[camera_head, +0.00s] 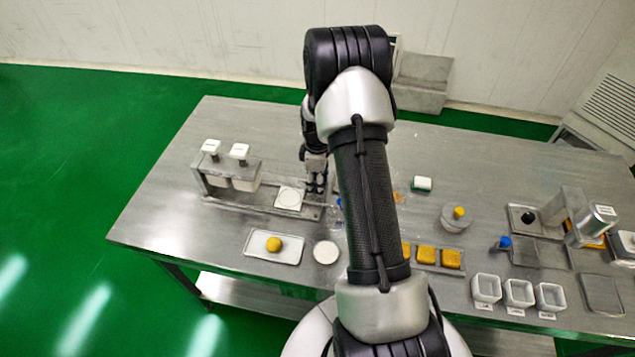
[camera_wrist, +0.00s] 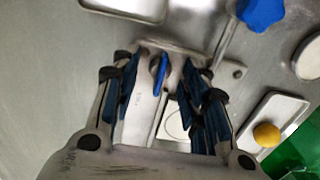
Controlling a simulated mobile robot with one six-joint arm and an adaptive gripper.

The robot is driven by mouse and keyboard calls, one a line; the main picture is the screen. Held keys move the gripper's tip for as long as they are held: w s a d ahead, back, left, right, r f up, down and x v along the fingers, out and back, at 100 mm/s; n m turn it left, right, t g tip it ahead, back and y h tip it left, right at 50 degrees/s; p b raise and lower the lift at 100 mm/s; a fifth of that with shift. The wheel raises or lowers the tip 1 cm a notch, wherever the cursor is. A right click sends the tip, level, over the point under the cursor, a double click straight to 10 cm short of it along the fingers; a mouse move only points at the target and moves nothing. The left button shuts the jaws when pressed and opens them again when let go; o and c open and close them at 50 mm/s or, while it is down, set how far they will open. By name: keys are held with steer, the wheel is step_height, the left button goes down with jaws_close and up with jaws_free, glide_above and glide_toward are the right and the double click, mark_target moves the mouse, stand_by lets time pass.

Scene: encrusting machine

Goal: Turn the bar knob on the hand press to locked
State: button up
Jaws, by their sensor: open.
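My gripper (camera_head: 316,188) points down at the right end of the metal base of the two-hopper machine (camera_head: 228,170). In the wrist view my gripper (camera_wrist: 160,85) is open, with a finger on each side of a narrow blue bar knob (camera_wrist: 159,72). A gap shows between the knob and both fingers. The knob stands on the end of a metal plate (camera_wrist: 138,108). In the head view my gripper and arm hide this knob. Its lock marking cannot be read.
A larger blue knob (camera_wrist: 260,12) on a rod is beside the plate. A tray (camera_head: 254,246) with a yellow ball (camera_head: 274,244) and a white disc (camera_head: 326,251) lie in front. Other devices and white cups (camera_head: 519,293) stand at the right. My arm hides the table's middle.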

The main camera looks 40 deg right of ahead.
jaws_close()
stand_by(0.5)
steer(key=m, duration=0.4)
steer(key=shift+m, duration=0.3)
steer(key=m, duration=0.4)
steer(key=shift+m, duration=0.3)
steer(key=m, duration=0.4)
steer(key=shift+m, duration=0.3)
steer(key=shift+m+p, duration=0.3)
steer(key=shift+m, duration=1.8)
